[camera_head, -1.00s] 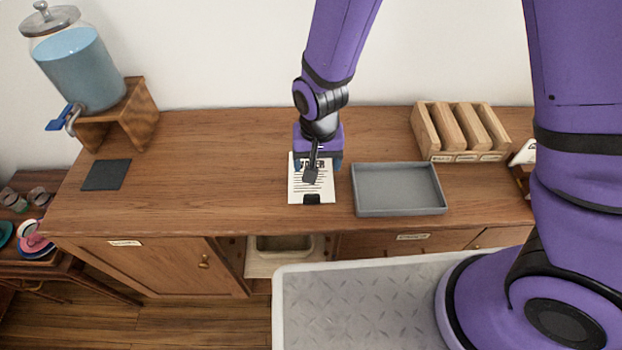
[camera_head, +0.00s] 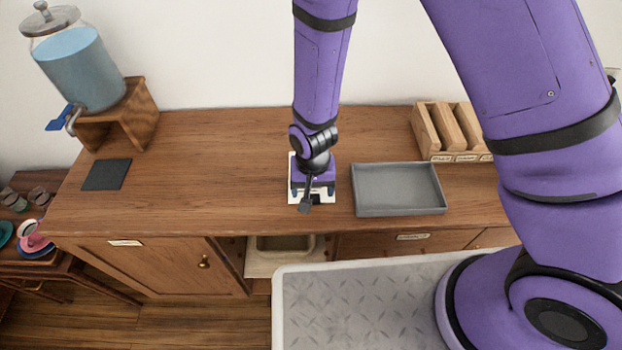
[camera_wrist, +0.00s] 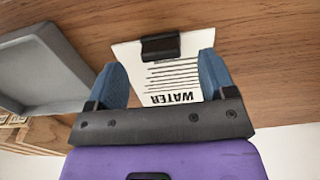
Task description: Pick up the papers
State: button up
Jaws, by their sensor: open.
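The papers (camera_head: 328,199) lie on the wooden counter left of the grey tray, mostly hidden under my gripper in the head view. In the wrist view the papers (camera_wrist: 175,72) show a printed "WATER" heading and lines of text, with a black clip (camera_wrist: 161,47) on one edge. My gripper (camera_head: 313,193) is over them, pointing down. Its two blue fingers (camera_wrist: 163,72) are open and stand to either side of the printed part. Nothing is held. I cannot tell whether the fingertips touch the paper or the counter.
A grey tray (camera_head: 398,210) sits just right of the papers. A wooden divided box (camera_head: 424,132) stands at the back right. A dark square mat (camera_head: 106,175) and a water dispenser (camera_head: 80,75) are on the left. The counter (camera_head: 215,170) between is clear.

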aim_at(312, 195)
jog(key=shift+a+f, duration=0.1)
jog(key=shift+f, duration=1.5)
jog(key=shift+c, duration=0.2)
jog(key=c, duration=1)
jog(key=shift+r, duration=0.15)
